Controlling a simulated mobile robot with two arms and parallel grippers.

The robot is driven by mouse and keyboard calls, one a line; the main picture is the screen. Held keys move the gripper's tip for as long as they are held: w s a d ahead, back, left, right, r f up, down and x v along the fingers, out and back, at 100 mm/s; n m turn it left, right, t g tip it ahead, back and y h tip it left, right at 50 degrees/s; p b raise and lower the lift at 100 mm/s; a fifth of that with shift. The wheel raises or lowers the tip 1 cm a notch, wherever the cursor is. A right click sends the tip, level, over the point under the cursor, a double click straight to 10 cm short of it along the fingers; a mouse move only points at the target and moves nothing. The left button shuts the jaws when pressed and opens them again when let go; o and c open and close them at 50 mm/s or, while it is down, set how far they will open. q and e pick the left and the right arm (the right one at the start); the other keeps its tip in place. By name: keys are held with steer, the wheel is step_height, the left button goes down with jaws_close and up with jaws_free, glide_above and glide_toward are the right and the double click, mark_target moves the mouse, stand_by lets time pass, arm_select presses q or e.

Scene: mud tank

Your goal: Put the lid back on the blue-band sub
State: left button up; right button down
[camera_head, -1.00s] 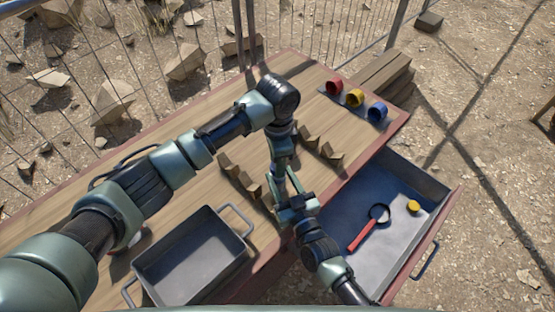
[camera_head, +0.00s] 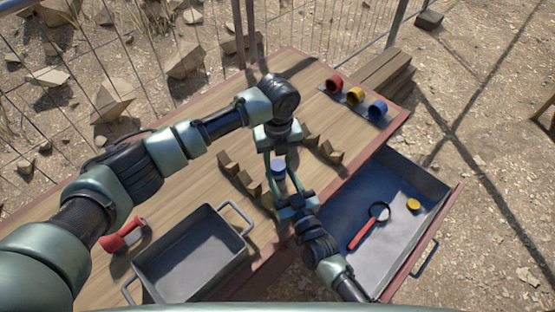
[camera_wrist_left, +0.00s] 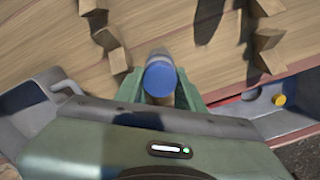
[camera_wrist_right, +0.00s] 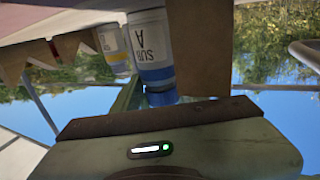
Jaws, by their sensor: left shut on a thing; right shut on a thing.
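The blue-band sub (camera_wrist_right: 152,45) is a pale cylinder marked "SUB A" in the right wrist view, which sees the table upside down. Its blue lid (camera_wrist_right: 162,97) shows at the band end; whether it is seated cannot be told. The lid is a blue disc between the fingers in the left wrist view (camera_wrist_left: 160,78) and in the head view (camera_head: 278,167). My left gripper (camera_head: 279,165) points down from above, shut on the lid. My right gripper (camera_head: 286,190) reaches in from the front, shut on the sub, its contact partly hidden.
Wooden notched racks (camera_head: 240,180) stand close by; another sub with a yellow band (camera_wrist_right: 113,45) shows behind. A grey tray (camera_head: 190,262) and a red object (camera_head: 122,236) are left. Red, yellow and blue cups stand back right. The open drawer (camera_head: 350,205) holds a magnifier and yellow disc.

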arm_select(q)
steer(key=m, duration=1.1)
steer(key=o, duration=1.3)
steer(key=shift+r, duration=2.25)
steer(key=shift+c, duration=0.4)
